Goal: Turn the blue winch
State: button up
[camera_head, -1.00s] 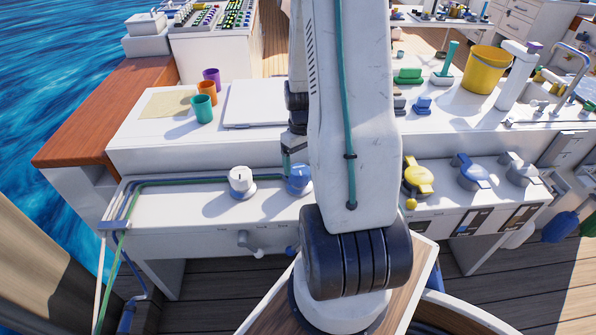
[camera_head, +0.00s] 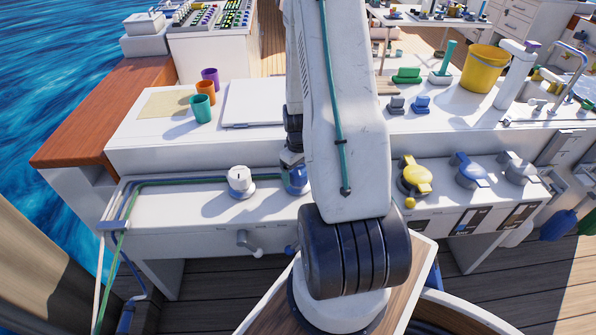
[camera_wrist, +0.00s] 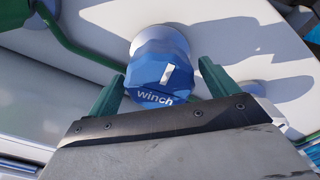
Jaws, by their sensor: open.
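The blue winch (camera_wrist: 157,66) is a faceted blue knob with a white mark and the word "winch" on its side. It stands on the white bench ledge. In the head view the blue winch (camera_head: 295,180) shows beside my arm, partly covered by it. My gripper (camera_wrist: 160,88) is open in the wrist view. Its two green fingers stand on the left and right of the winch's lower part, with gaps visible in this view. In the head view my gripper is mostly hidden behind my arm and cannot be made out clearly.
A white knob (camera_head: 241,181) stands left of the winch, with a green hose (camera_head: 170,181) behind it. Yellow (camera_head: 415,176) and blue valve handles (camera_head: 470,170) are to the right. Cups (camera_head: 202,108) and a yellow bucket (camera_head: 486,69) stand on the upper counter.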

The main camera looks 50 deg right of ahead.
jog(key=shift+c, duration=0.4)
jog(key=c, duration=0.9)
jog(key=shift+m, duration=0.4)
jog(key=m, duration=0.3)
jog(key=shift+m, duration=2.1)
jog(key=o, duration=1)
